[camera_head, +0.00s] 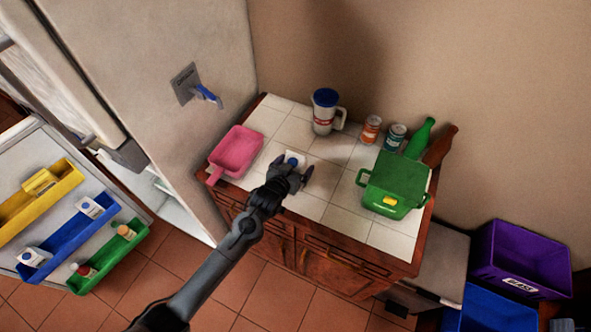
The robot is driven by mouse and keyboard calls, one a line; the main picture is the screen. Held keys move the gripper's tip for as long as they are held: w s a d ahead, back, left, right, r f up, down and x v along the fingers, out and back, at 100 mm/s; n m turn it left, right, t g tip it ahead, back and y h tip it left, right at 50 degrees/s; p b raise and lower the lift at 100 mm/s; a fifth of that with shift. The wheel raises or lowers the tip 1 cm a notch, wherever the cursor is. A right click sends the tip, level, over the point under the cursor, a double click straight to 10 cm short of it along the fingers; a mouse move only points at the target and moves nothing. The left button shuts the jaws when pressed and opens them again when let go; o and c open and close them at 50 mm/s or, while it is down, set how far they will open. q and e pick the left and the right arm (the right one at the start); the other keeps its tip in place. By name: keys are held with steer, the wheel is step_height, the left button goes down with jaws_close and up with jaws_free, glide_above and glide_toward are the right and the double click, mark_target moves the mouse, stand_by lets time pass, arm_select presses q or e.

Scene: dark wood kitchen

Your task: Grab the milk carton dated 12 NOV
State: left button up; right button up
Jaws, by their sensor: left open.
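A small white carton (293,157) with a blue mark stands on the tiled counter (345,165). My left gripper (290,168) is open at the carton, with its fingers partly in front of it; I cannot tell whether they touch it. Two other white cartons with blue marks are in the blue door bin of the open fridge, one towards the right (90,207) and one at the left end (33,257). No date is readable on any carton. My right gripper is not in view.
A pink dustpan-like tray (237,151), a blue-lidded jug (324,112), two cans, a green bottle (420,138) and a green pot (395,183) stand on the counter. The fridge door (60,290) hangs open. Purple (522,258) and blue crates are at lower right.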

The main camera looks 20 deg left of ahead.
arm_select(q)
steer(key=shift+w+f, duration=0.2)
steer(key=shift+w, duration=0.15)
steer(key=c, duration=1.3)
steer(key=shift+r, duration=0.1)
steer(key=shift+c, duration=0.9)
steer(key=shift+r, duration=0.15)
